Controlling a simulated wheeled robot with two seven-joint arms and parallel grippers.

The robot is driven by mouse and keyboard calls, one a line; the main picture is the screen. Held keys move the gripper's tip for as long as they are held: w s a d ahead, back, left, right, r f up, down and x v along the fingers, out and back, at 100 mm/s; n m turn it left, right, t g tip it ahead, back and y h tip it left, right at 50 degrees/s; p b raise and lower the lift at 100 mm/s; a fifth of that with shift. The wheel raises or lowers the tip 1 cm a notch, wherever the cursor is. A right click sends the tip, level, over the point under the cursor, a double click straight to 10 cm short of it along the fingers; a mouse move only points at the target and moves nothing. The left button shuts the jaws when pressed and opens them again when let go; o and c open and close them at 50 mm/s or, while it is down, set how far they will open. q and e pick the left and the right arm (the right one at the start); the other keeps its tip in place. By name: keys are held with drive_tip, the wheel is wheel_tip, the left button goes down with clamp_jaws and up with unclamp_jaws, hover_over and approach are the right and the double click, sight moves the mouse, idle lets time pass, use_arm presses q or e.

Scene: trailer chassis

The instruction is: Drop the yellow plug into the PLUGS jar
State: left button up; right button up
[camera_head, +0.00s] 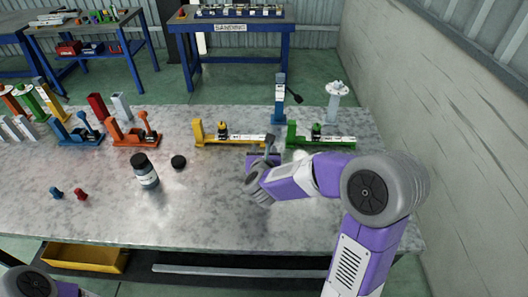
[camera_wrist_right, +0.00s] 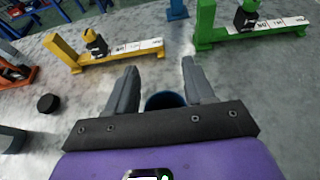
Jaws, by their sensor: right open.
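My right gripper (camera_head: 268,150) is open above the table, just in front of the yellow fixture. Its spread fingers also show in the right wrist view (camera_wrist_right: 160,68). A dark blue round object (camera_wrist_right: 165,100) lies between and below the fingers, partly hidden by the gripper body. A dark jar (camera_head: 146,172) with a white label stands upright and uncapped-looking to the left; its label is too small to read. A blue plug-like piece (camera_head: 56,192) and a red one (camera_head: 81,194) lie at the front left. I see no separate yellow plug. My left gripper is out of view.
A black lid-like disc (camera_head: 178,162) lies beside the jar. A yellow fixture (camera_head: 232,136), a green fixture (camera_head: 322,136) and an orange fixture (camera_head: 133,132) stand along the back. A wall (camera_head: 430,90) is at the right. The table's front middle is clear.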

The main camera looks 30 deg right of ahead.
wheel_tip(320, 180, up, 7)
drive_tip(key=p, duration=0.4)
drive_tip(key=shift+f, duration=0.1)
idle(0.4)
